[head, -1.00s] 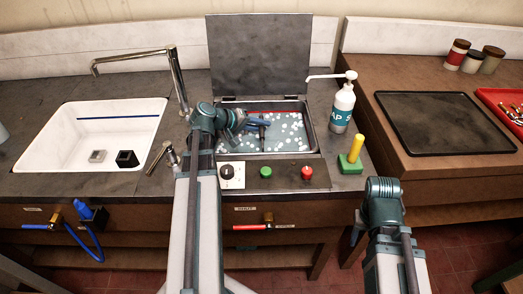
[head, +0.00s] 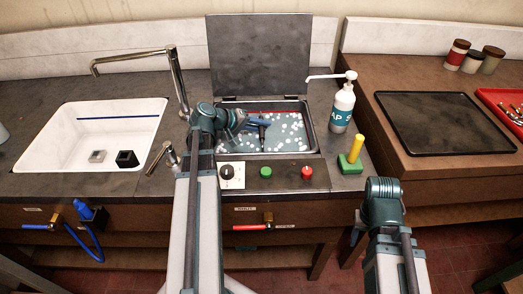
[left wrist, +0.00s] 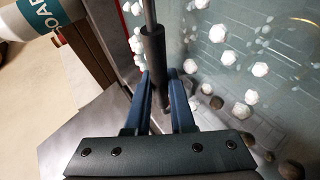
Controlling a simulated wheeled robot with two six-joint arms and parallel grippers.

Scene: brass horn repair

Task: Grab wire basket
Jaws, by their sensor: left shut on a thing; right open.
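My left gripper (head: 258,122) is over the open tank (head: 310,120) and is shut on a dark, rod-like handle (left wrist: 152,55), which stands between the blue fingers in the left wrist view. The handle runs down into the liquid. A faint mesh, apparently the wire basket (left wrist: 290,95), shows under the surface beside it.
The tank's lid (head: 258,55) stands open behind it. A soap bottle (head: 342,108) and a green block with a yellow peg (head: 352,158) are to its right. A sink (head: 115,130) and faucet (head: 176,80) are left. A black tray (head: 445,122) lies on the right bench.

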